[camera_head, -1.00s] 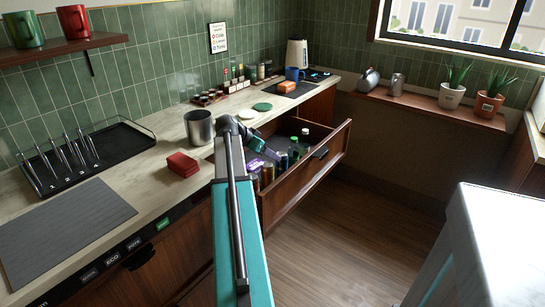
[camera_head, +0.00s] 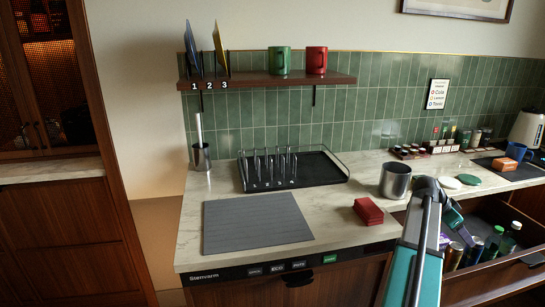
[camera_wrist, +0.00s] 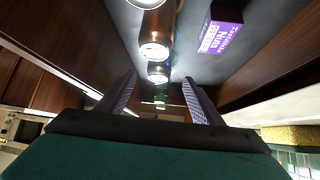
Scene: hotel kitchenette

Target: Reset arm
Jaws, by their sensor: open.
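My gripper (camera_head: 455,222) is at the right in the head view, at the open drawer (camera_head: 487,287) below the counter. In the wrist view my gripper (camera_wrist: 160,92) has its two dark fingers spread, with nothing held between them. Cans (camera_wrist: 154,45) and a purple box of nuts (camera_wrist: 222,36) lie beyond the fingertips in that view. In the head view, cans (camera_head: 453,256) and green bottles (camera_head: 508,240) stand in the drawer close to the gripper. My forearm hides part of the drawer and counter front.
A wall shelf (camera_head: 340,79) holds two mugs and two upright plates. The open drawer juts out at right.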

